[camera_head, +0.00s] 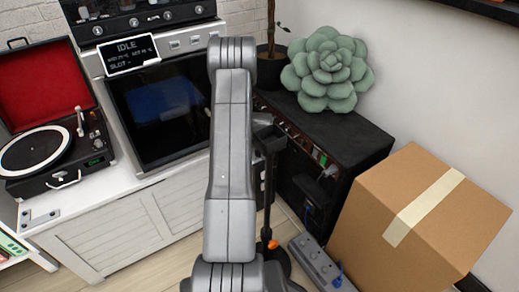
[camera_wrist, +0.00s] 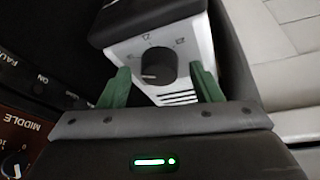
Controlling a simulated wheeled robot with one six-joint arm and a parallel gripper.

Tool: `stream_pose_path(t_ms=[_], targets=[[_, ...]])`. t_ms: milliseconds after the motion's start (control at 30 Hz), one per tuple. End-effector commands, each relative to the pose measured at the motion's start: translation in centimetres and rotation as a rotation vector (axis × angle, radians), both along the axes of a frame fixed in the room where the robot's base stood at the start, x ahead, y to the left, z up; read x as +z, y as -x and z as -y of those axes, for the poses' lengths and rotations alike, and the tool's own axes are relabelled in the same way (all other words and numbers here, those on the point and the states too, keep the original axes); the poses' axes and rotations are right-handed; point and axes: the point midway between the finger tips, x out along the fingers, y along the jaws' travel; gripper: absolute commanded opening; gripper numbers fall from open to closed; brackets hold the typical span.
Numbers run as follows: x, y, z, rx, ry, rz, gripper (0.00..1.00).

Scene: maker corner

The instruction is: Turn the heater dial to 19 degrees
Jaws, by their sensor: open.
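The heater dial (camera_wrist: 157,66) is a round black knob on a white housing (camera_wrist: 193,47) in the wrist view. A pale pointer mark shows at the knob's lower left. My gripper (camera_wrist: 160,72) is open, with one green finger on each side of the knob. The fingers look apart from the knob, but depth is hard to judge. In the head view my arm hides the heater, and I cannot make out the dial.
A dark panel (camera_wrist: 30,125) marked MIDDLE lies left of my gripper. In the head view, a cardboard box (camera_head: 375,245) and a power strip (camera_head: 316,262) stand right of my arm. A black cabinet (camera_head: 345,150) bears a succulent (camera_head: 328,70). A record player (camera_head: 55,150) sits left.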

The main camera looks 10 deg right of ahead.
Motion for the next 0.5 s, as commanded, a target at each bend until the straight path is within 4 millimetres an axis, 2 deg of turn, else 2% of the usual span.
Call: stream_pose_path(t_ms=[167, 500], targets=[[2.6, 0.9, -0.1, 0.000, 0.001, 0.002, 0.58], [9.6, 3.8, -0.4, -0.001, 0.000, 0.003, 0.58]])
